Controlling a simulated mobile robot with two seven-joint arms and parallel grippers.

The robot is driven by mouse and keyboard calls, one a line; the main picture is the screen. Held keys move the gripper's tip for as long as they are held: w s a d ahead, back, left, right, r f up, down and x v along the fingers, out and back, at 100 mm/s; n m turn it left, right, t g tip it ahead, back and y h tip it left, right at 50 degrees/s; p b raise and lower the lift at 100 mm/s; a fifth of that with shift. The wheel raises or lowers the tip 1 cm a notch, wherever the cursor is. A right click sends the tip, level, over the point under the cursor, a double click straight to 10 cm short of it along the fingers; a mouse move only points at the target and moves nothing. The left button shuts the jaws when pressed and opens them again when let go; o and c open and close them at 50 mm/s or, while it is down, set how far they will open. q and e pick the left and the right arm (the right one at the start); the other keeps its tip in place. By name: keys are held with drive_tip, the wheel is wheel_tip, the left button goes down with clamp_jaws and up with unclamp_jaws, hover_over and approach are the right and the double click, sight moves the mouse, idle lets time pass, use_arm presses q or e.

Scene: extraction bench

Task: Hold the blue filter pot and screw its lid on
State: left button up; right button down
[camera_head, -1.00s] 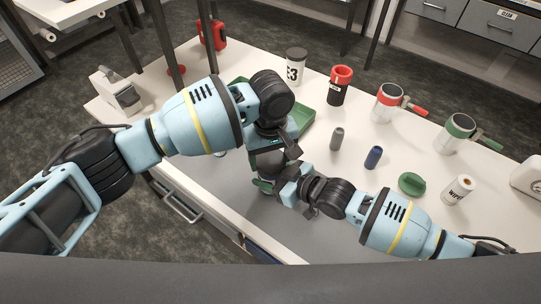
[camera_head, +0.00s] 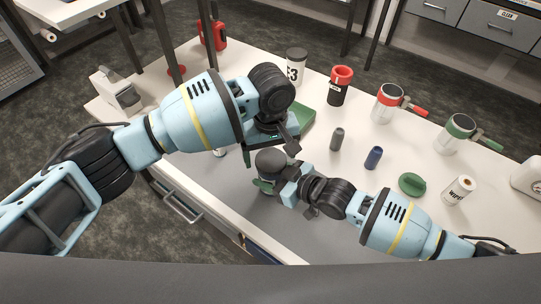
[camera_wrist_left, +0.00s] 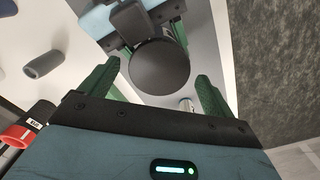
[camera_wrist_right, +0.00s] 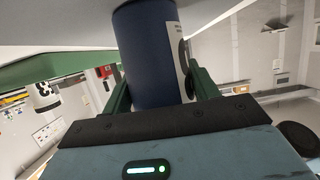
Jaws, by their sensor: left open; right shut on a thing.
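The blue filter pot (camera_wrist_right: 155,55) is an upright-looking dark blue cylinder with a white label in the right wrist view. My right gripper (camera_wrist_right: 160,80) is shut around its body, with one green finger on each side. A round dark lid (camera_head: 268,160) sits at the top of the pot in the head view; it also shows as a black disc in the left wrist view (camera_wrist_left: 159,68). Whether its thread is engaged cannot be seen. My left gripper (camera_wrist_left: 158,75) is open just above the lid, its fingers on either side and apart from it.
A green tray (camera_head: 304,118) lies behind my left gripper. The grey front mat (camera_head: 215,180) has free room.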

use_arm(q)
drive_tip(key=shift+r, duration=1.5)
drive_tip(key=shift+c, duration=0.4)
drive_tip(key=shift+r+n, duration=1.7)
drive_tip(key=shift+r, duration=0.05)
drive_tip(key=shift+f, duration=0.1)
drive_tip(key=shift+f, duration=3.9)
drive_tip(key=c, duration=1)
drive_tip(key=shift+m, duration=1.7)
